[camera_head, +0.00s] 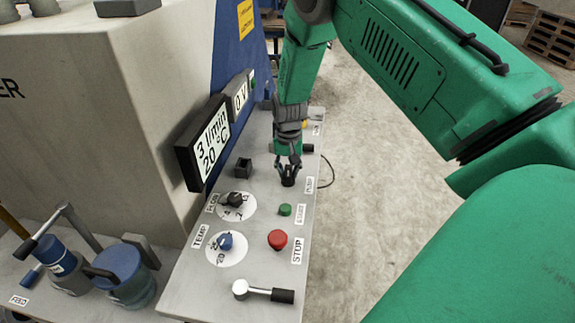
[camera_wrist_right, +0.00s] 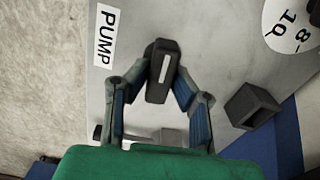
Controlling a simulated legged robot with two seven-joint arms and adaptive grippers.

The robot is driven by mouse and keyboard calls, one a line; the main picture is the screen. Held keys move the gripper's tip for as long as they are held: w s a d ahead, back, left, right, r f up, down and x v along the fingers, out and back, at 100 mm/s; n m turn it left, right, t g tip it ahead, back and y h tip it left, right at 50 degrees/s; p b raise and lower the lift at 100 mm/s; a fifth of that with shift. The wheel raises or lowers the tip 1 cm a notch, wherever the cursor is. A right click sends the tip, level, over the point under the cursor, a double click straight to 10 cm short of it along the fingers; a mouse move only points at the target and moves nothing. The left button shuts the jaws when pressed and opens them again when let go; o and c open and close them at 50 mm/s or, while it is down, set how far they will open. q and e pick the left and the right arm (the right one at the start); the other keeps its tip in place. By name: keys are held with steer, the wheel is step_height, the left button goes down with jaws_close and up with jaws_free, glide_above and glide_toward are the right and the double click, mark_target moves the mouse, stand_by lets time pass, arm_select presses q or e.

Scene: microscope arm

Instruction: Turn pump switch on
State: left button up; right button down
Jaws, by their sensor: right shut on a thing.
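The pump switch is a black knob with a white line on its top. It shows in the right wrist view (camera_wrist_right: 162,82), beside the PUMP label (camera_wrist_right: 104,36), and in the head view (camera_head: 288,182) on the grey control panel (camera_head: 190,290). In the wrist view its white line runs nearly along the picture's vertical, slightly tilted. My right gripper (camera_head: 288,163) is above the panel with its fingertips on both sides of the knob, shut on it. The wrist view also shows the right gripper (camera_wrist_right: 161,84). My left gripper is not in view.
Nearer on the panel are a green button (camera_head: 285,210), a red STOP button (camera_head: 278,239), flow (camera_head: 235,200) and temperature (camera_head: 226,242) knobs and a lever (camera_head: 262,292). A black block (camera_head: 243,168) and a display (camera_head: 203,143) stand left of my gripper.

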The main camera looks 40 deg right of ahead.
mark_target(288, 170)
steer(key=shift+s+a+f+m, duration=0.15)
steer(key=shift+s+f+m, duration=0.15)
steer(key=shift+m, duration=0.2)
stand_by(0.3)
steer(key=c, duration=1.4)
jaws_free()
steer(key=shift+w+r, duration=0.15)
steer(key=shift+w, duration=0.05)
steer(key=shift+w+r, duration=0.1)
steer(key=shift+r, duration=0.4)
step_height(288, 170, up, 11)
steer(key=shift+f, duration=0.1)
